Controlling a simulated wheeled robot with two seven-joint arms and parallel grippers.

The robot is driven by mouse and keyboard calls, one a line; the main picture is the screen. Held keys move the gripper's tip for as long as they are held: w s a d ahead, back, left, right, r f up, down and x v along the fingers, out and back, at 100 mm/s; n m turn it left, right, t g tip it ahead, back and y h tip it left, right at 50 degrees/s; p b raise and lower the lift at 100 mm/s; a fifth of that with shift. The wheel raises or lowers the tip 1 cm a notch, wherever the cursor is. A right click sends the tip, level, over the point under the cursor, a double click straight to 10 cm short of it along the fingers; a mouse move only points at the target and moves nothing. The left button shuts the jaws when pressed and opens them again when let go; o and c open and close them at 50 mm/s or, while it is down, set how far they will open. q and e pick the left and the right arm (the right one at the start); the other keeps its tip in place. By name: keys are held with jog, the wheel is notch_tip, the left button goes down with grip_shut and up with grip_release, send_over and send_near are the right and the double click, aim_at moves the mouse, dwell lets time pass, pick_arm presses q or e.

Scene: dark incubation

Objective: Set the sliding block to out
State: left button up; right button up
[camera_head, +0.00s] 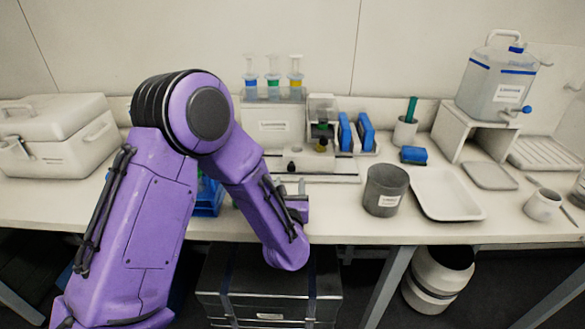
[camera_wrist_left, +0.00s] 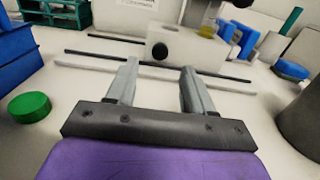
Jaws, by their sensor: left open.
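The sliding block (camera_wrist_left: 190,47) is white with a round black knob on its front face. It sits across dark rails (camera_wrist_left: 105,55) just ahead of my left gripper in the left wrist view. In the head view the block (camera_head: 303,163) is on the bench behind the gripper, with its dark knob facing me. My left gripper (camera_wrist_left: 160,68) is open and empty; it also shows in the head view (camera_head: 291,186). Its two grey fingers point toward the block, with the knob ahead between their lines. The fingers look apart from the knob. My right gripper is not in view.
A green cap (camera_wrist_left: 29,107) and a blue rack stand left of the gripper. A dark grey cup (camera_head: 385,190) stands to its right, beside a white tray (camera_head: 447,212). A tube stand (camera_head: 273,128) is behind the block. Bare bench lies right around the fingers.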

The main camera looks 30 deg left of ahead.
aim_at(291, 169)
pick_arm(q)
jog(key=p+x, duration=0.1)
jog(key=x, duration=0.4)
jog(key=shift+w+f, duration=0.1)
jog(key=shift+w, duration=0.25)
jog(key=shift+w+a, duration=0.25)
jog(key=shift+w, duration=0.05)
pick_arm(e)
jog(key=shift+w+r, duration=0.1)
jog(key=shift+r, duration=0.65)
